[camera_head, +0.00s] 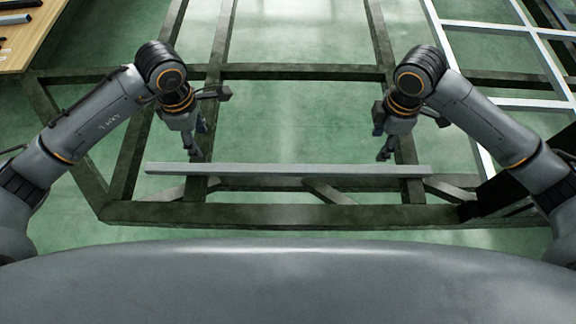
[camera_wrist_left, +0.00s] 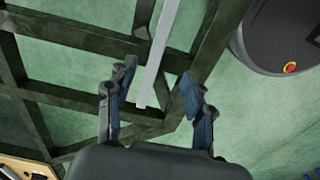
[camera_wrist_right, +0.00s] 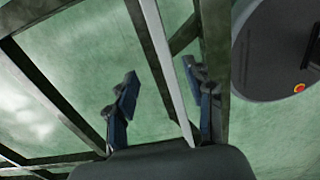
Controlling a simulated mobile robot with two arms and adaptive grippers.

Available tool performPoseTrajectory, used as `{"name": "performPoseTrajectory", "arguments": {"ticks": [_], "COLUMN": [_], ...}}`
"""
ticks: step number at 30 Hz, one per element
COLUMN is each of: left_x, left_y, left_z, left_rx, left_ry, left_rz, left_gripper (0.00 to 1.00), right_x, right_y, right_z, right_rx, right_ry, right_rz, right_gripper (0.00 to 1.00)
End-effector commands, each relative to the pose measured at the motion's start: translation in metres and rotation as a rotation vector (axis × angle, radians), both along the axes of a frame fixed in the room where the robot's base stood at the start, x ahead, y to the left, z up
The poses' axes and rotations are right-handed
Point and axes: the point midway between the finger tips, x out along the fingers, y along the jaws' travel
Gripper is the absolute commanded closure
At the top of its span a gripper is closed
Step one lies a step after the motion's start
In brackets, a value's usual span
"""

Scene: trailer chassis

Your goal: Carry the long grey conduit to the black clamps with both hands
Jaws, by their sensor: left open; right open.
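The long light-grey conduit (camera_head: 290,170) lies crosswise above the near part of the dark chassis frame. My left gripper (camera_head: 196,152) is open above the conduit's left part. In the left wrist view the conduit (camera_wrist_left: 158,65) runs between the spread fingers (camera_wrist_left: 156,82), apart from both. My right gripper (camera_head: 384,153) is open above the conduit's right part. In the right wrist view the conduit (camera_wrist_right: 167,60) runs between the fingers (camera_wrist_right: 158,75), closer to the right-hand one. Neither gripper visibly touches it. I cannot make out the black clamps with certainty.
Dark chassis beams (camera_head: 290,215) surround the conduit, with green floor showing through the gaps. A white frame (camera_head: 490,27) is at the upper right. A wooden table (camera_head: 35,40) with dark parts stands at the upper left. A black panel (camera_head: 490,197) is at the right.

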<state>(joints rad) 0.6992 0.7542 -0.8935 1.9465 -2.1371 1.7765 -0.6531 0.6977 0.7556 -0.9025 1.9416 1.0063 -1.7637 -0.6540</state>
Motion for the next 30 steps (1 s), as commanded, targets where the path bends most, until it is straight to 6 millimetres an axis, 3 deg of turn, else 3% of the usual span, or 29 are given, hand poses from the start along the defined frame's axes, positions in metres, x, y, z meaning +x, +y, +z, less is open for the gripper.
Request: {"name": "performPoseTrajectory", "arguments": {"ticks": [11, 30], "left_x": [-0.001, -0.001], "left_y": [-0.002, -0.002], "left_z": [-0.009, -0.121], "left_rx": [-0.007, -0.007], "left_ry": [0.005, 0.005], "left_rz": [0.001, 0.003], "left_gripper": [0.47, 0.47], "right_x": [0.0, 0.0], "right_y": [0.001, 0.001], "right_z": [-0.009, -0.121], "right_rx": [0.003, 0.003], "right_ry": [0.002, 0.001], "right_rz": [-0.002, -0.004], "right_gripper": [0.47, 0.47]}}
